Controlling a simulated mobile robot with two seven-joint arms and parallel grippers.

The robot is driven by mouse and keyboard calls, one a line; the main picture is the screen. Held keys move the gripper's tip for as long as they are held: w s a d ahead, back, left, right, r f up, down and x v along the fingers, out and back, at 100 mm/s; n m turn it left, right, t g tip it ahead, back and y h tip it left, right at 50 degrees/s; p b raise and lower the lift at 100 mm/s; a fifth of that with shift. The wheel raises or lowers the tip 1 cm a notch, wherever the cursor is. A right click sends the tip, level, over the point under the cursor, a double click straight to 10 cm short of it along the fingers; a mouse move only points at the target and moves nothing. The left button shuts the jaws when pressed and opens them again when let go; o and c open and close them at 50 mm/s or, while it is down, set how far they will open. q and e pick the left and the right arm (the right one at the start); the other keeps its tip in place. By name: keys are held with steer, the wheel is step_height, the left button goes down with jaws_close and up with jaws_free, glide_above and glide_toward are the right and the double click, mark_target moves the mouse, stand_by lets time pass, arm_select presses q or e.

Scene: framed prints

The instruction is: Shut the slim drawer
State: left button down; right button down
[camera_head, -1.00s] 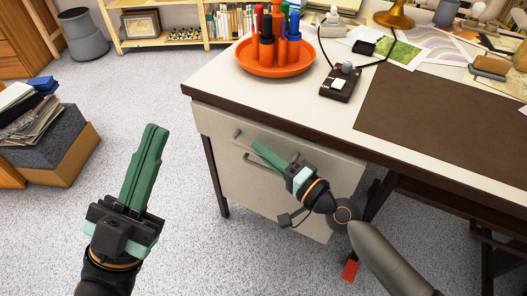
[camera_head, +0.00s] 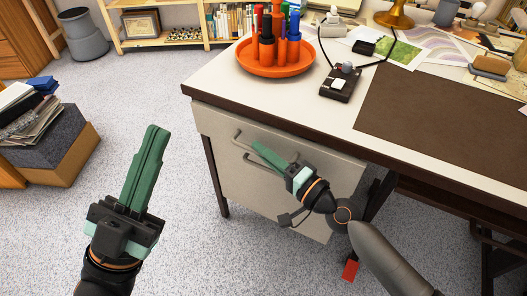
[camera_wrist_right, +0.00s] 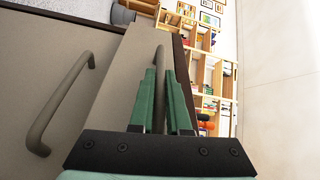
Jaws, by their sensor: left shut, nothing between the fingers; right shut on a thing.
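The slim drawer (camera_head: 215,123) is the pale top front just under the desk top. In the right wrist view its front (camera_wrist_right: 125,75) looks stepped out from the lower front; how far it is out I cannot tell. Its grey bar handle (camera_head: 237,135) runs toward my right gripper (camera_head: 268,153). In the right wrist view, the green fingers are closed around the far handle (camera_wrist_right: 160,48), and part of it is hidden. The lower handle (camera_wrist_right: 62,105) is apart from the fingers. My left gripper (camera_head: 150,160) is shut and empty, over the floor left of the desk.
The desk top (camera_head: 225,88) overhangs the drawers. An orange tray (camera_head: 275,70) with cups and a black switch box (camera_head: 340,85) stand on it. A box with papers (camera_head: 50,140) is on the floor at left. The floor between is clear.

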mark_target(273, 140)
steer(key=w+d+b, duration=0.1)
steer(key=w, duration=0.1)
steer(key=w+d+b, duration=0.1)
steer(key=shift+w+d+f+b, duration=0.1)
steer(key=shift+w+f+b, duration=0.05)
steer(key=shift+w+b, duration=0.25)
steer(key=shift+w+d+r, duration=0.15)
steer(key=shift+r, duration=0.05)
steer(key=c, duration=0.9)
jaws_free()
